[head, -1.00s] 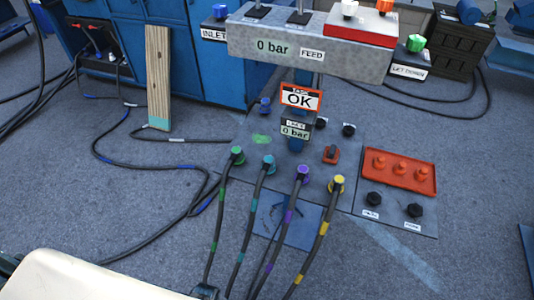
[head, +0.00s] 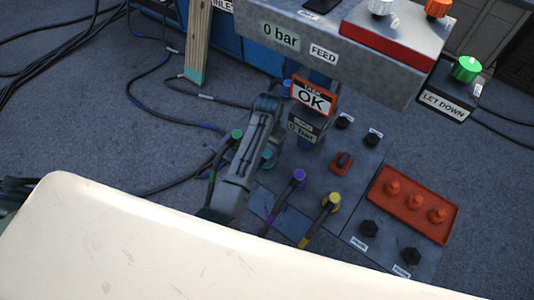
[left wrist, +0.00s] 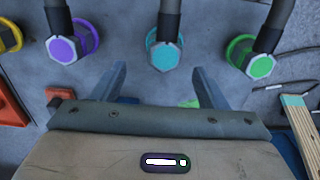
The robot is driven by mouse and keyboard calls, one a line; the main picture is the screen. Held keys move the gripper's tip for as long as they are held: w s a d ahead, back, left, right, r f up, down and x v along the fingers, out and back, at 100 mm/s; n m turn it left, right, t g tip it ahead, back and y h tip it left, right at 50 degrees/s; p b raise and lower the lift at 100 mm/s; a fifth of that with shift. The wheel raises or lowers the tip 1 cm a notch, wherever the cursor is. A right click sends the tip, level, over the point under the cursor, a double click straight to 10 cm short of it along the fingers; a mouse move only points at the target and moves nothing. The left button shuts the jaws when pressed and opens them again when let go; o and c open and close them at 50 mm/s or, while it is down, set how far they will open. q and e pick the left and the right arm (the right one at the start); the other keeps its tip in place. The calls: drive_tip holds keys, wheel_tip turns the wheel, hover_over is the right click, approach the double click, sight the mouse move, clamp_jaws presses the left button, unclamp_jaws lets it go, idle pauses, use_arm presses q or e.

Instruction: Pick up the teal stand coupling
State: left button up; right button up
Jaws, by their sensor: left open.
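The teal stand coupling (left wrist: 165,55) shows in the left wrist view as a teal hexagonal cap with a dark hose rising from it. My left gripper (left wrist: 157,69) is open, its two fingers apart, one toward each side of the coupling. Nothing is held, and I cannot tell whether the coupling is fully between the fingertips. In the head view the teal coupling (head: 267,155) is partly hidden behind my left arm; the fingertips cannot be made out there. My right gripper is not in view.
The green coupling (left wrist: 262,66) and purple coupling (left wrist: 63,50) flank the teal one closely. The yellow coupling (head: 332,201) stands farther right. An OK display (head: 311,97) is just beyond. A red tray (head: 414,205) lies right. Hoses run across the floor.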

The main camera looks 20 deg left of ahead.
use_arm(q)
drive_tip(key=shift+a+f, duration=0.1)
drive_tip(key=shift+f, duration=1.25)
drive_tip(key=f, duration=0.1)
drive_tip(key=f+p, duration=0.1)
drive_tip(key=f, duration=0.2)
drive_tip(key=shift+a, duration=0.35)
drive_tip(key=shift+f, duration=0.5)
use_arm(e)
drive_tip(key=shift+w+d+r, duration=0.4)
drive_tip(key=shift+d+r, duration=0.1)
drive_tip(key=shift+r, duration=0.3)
use_arm(q)
drive_tip(key=c, duration=1.2)
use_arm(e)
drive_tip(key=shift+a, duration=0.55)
use_arm(q)
drive_tip(key=shift+w+r, duration=0.1)
drive_tip(key=shift+r, duration=0.1)
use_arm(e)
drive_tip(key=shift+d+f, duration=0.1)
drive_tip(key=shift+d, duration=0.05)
